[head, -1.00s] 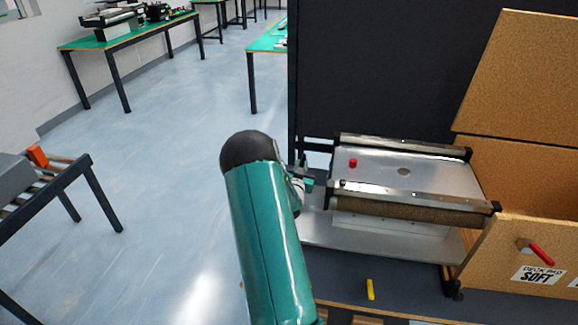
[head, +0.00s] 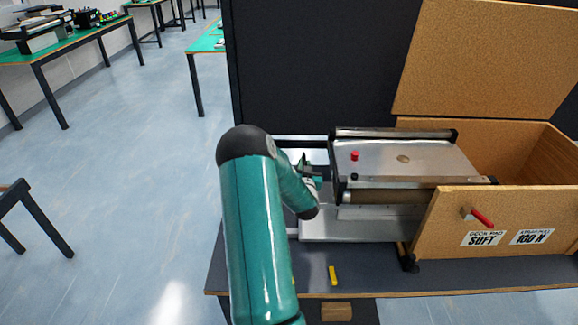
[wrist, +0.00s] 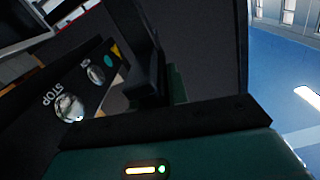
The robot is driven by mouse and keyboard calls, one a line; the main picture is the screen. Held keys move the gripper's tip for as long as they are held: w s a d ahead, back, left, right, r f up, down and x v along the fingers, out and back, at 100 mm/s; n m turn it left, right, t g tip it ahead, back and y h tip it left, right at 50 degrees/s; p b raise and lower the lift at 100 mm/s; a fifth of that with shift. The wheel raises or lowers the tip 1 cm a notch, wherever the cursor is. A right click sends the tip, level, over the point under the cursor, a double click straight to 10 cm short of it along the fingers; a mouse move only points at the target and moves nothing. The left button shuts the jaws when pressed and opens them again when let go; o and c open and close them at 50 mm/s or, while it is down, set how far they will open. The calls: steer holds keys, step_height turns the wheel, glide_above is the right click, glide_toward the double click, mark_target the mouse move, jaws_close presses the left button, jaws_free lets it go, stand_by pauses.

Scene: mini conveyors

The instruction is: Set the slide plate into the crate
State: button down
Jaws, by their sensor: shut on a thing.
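The slide plate (head: 425,165), a silver sheet with a red knob and a small round hole, lies between dark-ended rails. In the head view it spans above the bench, its right end overlapping the left part of the crate. The crate (head: 452,240) is a tan speckled open box with a red-handled latch and "SOFT" and "100 N" labels. My gripper (head: 318,172) is at the plate unit's left end, shut on it. My arm partly hides the grip. In the dark wrist view the jaws are hard to make out; I cannot tell exactly where they touch.
The crate's lid (head: 470,60) stands raised behind it. A dark panel (head: 310,70) stands behind the bench. A silver bed (head: 365,225) lies below the plate. A yellow piece (head: 333,275) lies on the bench top. Open blue floor lies left. The wrist view shows a STOP control (wrist: 70,107).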

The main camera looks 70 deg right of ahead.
mark_target(407, 198)
steer(key=s+d, duration=0.4)
steer(key=s, duration=0.6)
steer(key=s+d, duration=0.4)
steer(key=s, duration=0.5)
steer(key=s+d, duration=0.4)
steer(key=s, duration=0.6)
steer(key=shift+s+d, duration=0.3)
steer(key=shift+s, duration=0.05)
steer(key=c, duration=1.4)
jaws_free()
steer(key=shift+w, duration=0.1)
steer(key=v, duration=1.3)
steer(key=shift+a, duration=0.35)
steer(key=shift+c, duration=0.5)
